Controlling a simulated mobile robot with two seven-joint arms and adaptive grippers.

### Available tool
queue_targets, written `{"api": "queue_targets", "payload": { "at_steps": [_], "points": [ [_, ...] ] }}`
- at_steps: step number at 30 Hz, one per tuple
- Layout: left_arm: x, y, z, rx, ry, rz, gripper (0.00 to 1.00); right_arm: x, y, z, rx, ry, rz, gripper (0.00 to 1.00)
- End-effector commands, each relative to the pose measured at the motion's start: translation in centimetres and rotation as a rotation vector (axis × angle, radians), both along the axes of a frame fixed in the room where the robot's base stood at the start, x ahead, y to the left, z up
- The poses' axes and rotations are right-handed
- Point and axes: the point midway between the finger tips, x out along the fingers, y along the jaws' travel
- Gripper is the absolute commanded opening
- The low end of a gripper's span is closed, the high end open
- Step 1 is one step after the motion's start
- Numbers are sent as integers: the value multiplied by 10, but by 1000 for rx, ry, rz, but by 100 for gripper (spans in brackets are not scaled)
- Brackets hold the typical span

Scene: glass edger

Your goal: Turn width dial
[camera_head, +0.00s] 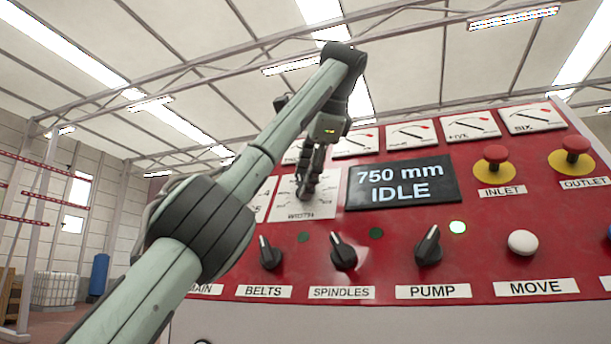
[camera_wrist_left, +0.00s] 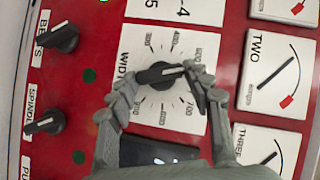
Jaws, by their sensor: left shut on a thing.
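The width dial (camera_wrist_left: 160,74) is a black knob on a white scale plate (camera_wrist_left: 138,48) marked with numbers, on the red control panel. In the head view the WIDTH plate (camera_head: 318,209) shows, with the knob mostly hidden by my gripper. My left gripper (camera_wrist_left: 158,90) has its fingers on both sides of the knob and is shut on it; in the head view the gripper (camera_head: 304,192) reaches down to the plate. The display (camera_head: 404,184) reads 750 mm and IDLE. My right gripper is not in view.
Below are the BELTS (camera_head: 270,253), SPINDLES (camera_head: 343,252) and PUMP (camera_head: 429,247) knobs and a white MOVE button (camera_head: 522,242). Red INLET (camera_head: 494,158) and OUTLET (camera_head: 575,150) buttons stand at right. Gauges line the top.

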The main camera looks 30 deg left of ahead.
Motion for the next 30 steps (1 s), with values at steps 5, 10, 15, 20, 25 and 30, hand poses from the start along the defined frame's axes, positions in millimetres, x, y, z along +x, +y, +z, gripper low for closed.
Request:
{"api": "queue_targets", "payload": {
  "at_steps": [5, 10, 15, 20, 25, 30],
  "points": [
    [0, 0, 0, -3, 1, -1, 21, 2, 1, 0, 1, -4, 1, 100],
    [0, 0, 0, -2, 1, -1, 21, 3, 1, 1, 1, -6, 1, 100],
    [0, 0, 0, -2, 1, -1, 69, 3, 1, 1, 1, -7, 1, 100],
    [0, 0, 0, -1, 0, -1, 71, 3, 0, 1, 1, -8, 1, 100],
    [-1, -1, 1, 0, 0, -1, 71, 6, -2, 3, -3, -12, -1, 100],
    [-11, -14, 14, 3, -3, 0, 71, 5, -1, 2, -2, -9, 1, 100]
  ]
}}
